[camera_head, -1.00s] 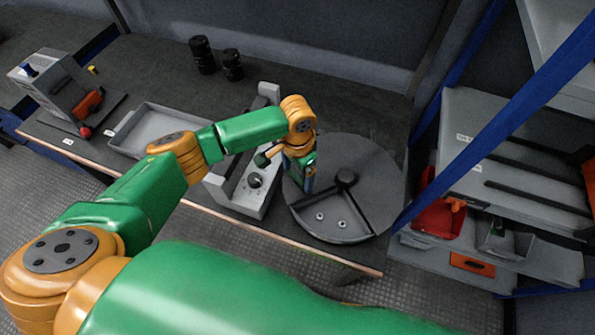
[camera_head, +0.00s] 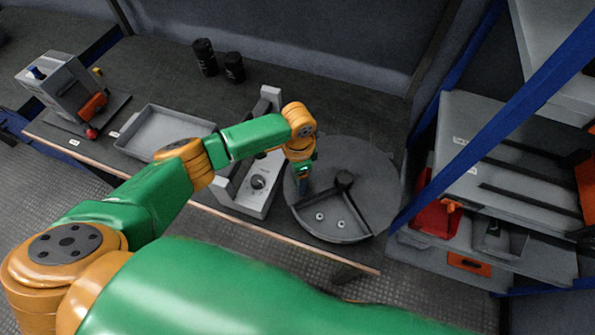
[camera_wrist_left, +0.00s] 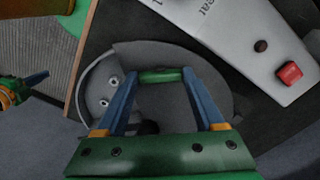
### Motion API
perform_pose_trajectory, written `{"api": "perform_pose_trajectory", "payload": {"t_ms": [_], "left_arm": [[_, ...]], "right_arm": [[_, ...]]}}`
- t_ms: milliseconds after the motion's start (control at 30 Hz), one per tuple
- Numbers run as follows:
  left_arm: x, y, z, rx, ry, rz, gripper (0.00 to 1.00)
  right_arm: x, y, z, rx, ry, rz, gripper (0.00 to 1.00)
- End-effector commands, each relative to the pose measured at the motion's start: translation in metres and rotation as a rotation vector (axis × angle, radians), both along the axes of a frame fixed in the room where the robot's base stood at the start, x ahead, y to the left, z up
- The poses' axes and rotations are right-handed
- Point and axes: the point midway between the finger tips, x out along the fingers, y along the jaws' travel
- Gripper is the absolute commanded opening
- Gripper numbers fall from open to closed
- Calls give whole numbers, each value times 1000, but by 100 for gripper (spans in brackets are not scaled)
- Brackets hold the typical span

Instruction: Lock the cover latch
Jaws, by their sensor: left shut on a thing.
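My left gripper (camera_head: 303,184) points down over the grey round drum (camera_head: 372,200). In the left wrist view its blue fingers (camera_wrist_left: 160,77) are shut on a short green bar (camera_wrist_left: 161,76), one fingertip at each end. The bar is above or at the drum; I cannot tell whether it is attached. The drum has an open wedge with two light studs (camera_head: 331,220) and a black knob (camera_head: 345,177). No part is clearly recognisable as the cover latch. My right gripper (camera_wrist_left: 35,80) shows small at the wrist view's left edge; its opening is unclear.
A shallow tray (camera_head: 128,128), a device with a red knob (camera_head: 62,80) and two black cylinders (camera_head: 204,56) are on the bench. A blue post and shelves with a red bin (camera_head: 436,212) stand right.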

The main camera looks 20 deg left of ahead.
Motion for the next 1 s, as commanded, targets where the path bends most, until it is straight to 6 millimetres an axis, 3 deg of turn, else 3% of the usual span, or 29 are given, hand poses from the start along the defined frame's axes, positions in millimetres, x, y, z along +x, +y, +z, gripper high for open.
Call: {"api": "perform_pose_trajectory", "payload": {"t_ms": [500, 1000], "left_arm": [[0, -1, 1, -4, -3, -444, 14], [0, -1, 0, -2, -2, -644, 14]], "right_arm": [[0, 0, 15, 0, 0, 0, 0], [0, 0, 17, 0, 0, 0, 0]]}}
